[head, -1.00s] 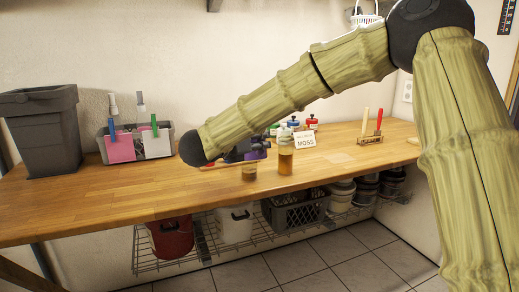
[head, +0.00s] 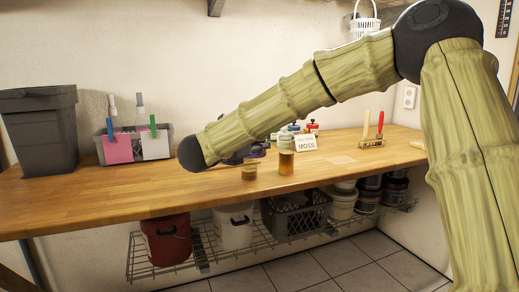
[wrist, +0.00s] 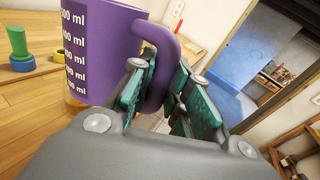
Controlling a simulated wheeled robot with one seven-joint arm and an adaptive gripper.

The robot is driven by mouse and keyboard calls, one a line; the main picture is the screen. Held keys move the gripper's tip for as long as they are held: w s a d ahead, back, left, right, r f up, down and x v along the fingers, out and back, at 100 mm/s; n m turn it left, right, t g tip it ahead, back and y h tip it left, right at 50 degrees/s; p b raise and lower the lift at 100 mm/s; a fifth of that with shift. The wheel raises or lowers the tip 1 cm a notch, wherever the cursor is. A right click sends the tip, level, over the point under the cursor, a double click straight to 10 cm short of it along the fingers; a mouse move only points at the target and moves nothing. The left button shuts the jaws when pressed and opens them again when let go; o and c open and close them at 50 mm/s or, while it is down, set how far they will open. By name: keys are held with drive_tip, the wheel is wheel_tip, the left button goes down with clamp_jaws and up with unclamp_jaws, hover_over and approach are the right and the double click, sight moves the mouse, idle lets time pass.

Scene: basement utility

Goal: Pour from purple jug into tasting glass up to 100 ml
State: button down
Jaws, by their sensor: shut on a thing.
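The purple jug (wrist: 105,50) shows large in the wrist view, with white ml marks on its side and a looped handle. My gripper (wrist: 166,75) is shut on that handle. In the head view the purple jug (head: 257,150) is mostly hidden behind my arm, and my gripper (head: 236,156) is a dark shape beside it. A short glass with amber contents (head: 249,172) stands on the bench just in front of the jug. Amber also shows behind the jug's lower edge in the wrist view. The jug's tilt and the glass's exact level cannot be told.
A taller amber-filled vessel (head: 286,162) stands right of the short glass, near a MOSS card (head: 306,144) and several small bottles. A rack with two upright handles (head: 371,142) is further right. A grey bin (head: 42,130) stands at left. The front left bench (head: 110,195) is clear.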

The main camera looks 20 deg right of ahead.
drive_tip(key=shift+f+b, duration=0.3)
drive_tip(key=shift+b, duration=0.55)
drive_tip(key=shift+w+f+m+b, duration=0.1)
drive_tip(key=shift+f+m+b, duration=0.05)
drive_tip(key=shift+m+b, duration=0.2)
drive_tip(key=f+b, duration=0.1)
drive_tip(key=b, duration=0.1)
drive_tip(key=shift+w+m+h+b, duration=0.1)
drive_tip(key=shift+m+h+b, duration=0.15)
drive_tip(key=shift+h+b, duration=0.15)
drive_tip(key=shift+w+t+b, duration=0.1)
drive_tip(key=shift+t+b, duration=0.2)
